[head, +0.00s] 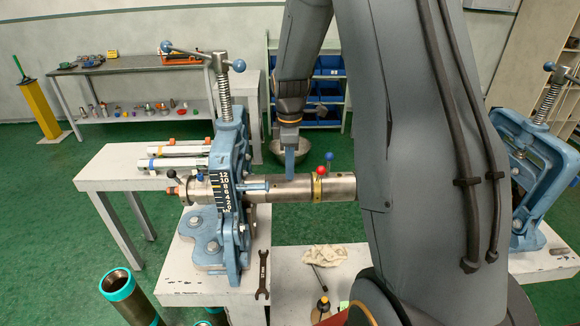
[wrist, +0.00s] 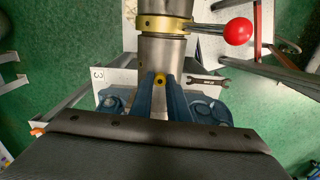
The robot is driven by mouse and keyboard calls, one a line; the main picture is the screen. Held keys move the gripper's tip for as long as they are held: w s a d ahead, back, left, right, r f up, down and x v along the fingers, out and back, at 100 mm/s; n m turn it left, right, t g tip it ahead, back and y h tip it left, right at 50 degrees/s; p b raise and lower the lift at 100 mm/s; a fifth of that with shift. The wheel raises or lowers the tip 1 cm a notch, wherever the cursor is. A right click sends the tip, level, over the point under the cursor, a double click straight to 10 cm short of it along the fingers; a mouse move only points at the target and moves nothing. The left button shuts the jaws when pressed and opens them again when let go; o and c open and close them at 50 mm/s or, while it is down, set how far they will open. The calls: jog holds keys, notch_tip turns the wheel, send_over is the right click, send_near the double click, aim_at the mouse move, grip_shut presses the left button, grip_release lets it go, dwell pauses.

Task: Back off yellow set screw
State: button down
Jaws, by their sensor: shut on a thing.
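The steel pipe (head: 285,187) lies horizontally through the left blue vise (head: 228,180). My gripper (head: 290,172) points down onto the pipe between the vise and a brass collar (head: 317,187). In the wrist view, my blue fingertips (wrist: 160,84) are closed around the small yellow set screw (wrist: 160,79), which shows a dark centre. The screw is hidden behind the fingers in the head view. The brass collar also shows in the wrist view (wrist: 163,24), with a red ball knob (wrist: 238,31) on a lever.
An open-end wrench (head: 263,274) lies on the white bench beside the vise base. A rag (head: 325,255) lies further right. A blue ball knob (head: 330,156) stands near the collar. A second blue vise (head: 535,165) stands at the right.

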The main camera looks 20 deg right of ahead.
jog(key=shift+s+f, duration=0.15)
jog(key=c, duration=1.7)
grip_release()
jog(key=shift+w+r, duration=0.2)
jog(key=shift+r, duration=0.45)
notch_tip(320, 180, up, 7)
jog(key=shift+s+f+b, duration=0.1)
jog(key=shift+f+b, duration=0.05)
jog(key=shift+b, duration=1.05)
